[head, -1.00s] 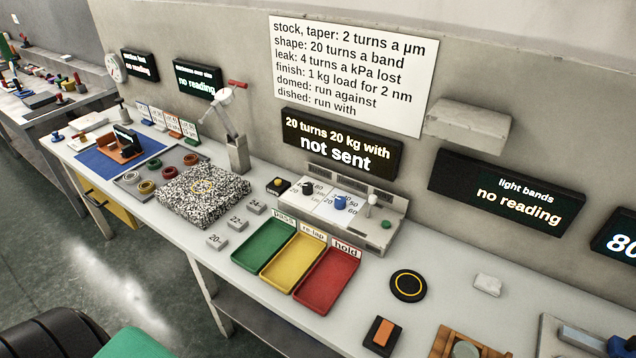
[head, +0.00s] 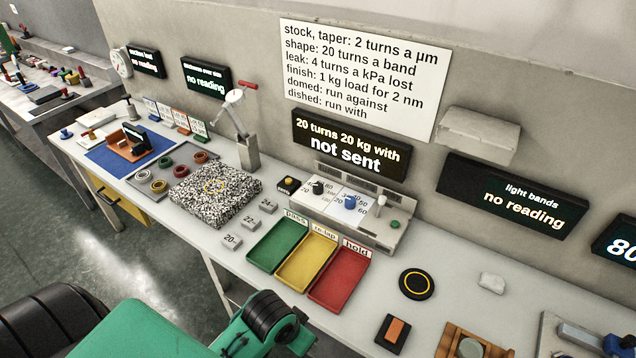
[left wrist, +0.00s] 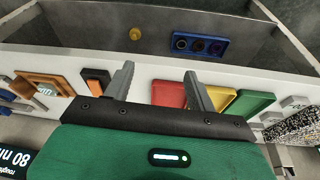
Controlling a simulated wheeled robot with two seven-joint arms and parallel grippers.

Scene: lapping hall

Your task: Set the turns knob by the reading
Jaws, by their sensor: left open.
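A grey control box (head: 388,232) stands against the wall with a black knob (head: 318,187) and a blue knob (head: 351,202) on white dial faces with printed numbers. I cannot tell for sure which is the turns knob. A small white-topped lever and a green button (head: 395,224) sit at its right. The display above (head: 349,143) reads "20 turns 20 kg with not sent". My left gripper (left wrist: 160,88) is open and empty in the left wrist view, its fingers apart in front of the trays. In the head view only my green left arm shows. My right gripper is out of sight.
Green (head: 277,247), yellow (head: 304,262) and red (head: 338,279) trays lie before the box. A speckled block (head: 216,194) and a tall stand (head: 247,152) are to its left. A black disc (head: 416,284) lies to its right. The wall chart (head: 358,70) lists turn rules.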

